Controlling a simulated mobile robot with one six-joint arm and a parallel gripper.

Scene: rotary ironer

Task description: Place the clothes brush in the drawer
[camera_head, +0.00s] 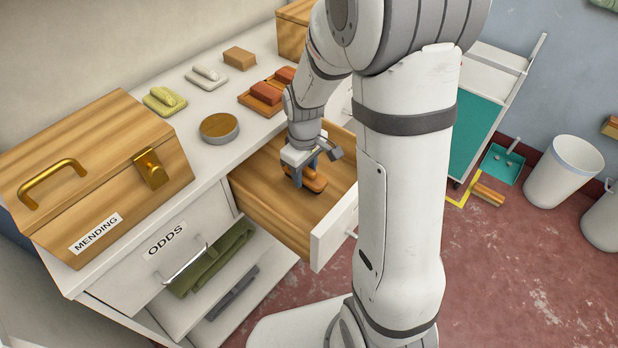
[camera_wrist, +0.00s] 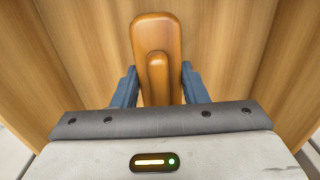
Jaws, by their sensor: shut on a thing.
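The clothes brush (camera_head: 316,184) is an orange-brown wooden block with a raised grip. It is inside the open wooden drawer (camera_head: 266,178), low near the drawer floor; I cannot tell whether it touches the floor. My gripper (camera_head: 306,174) reaches down into the drawer and is shut on the brush. In the wrist view the brush (camera_wrist: 157,35) lies lengthwise between the blue fingers of my gripper (camera_wrist: 158,88), which close on its raised grip. The drawer's wooden floor (camera_wrist: 220,30) shows around it. The brush's underside is hidden.
Left of the drawer stands a wooden MENDING box (camera_head: 100,165) on the white cabinet. On the top are a round tin (camera_head: 219,127), a yellow-green brush (camera_head: 164,99), a white brush (camera_head: 206,76) and reddish brushes on a wooden tray (camera_head: 262,98). The ODDS drawer (camera_head: 165,240) is shut.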

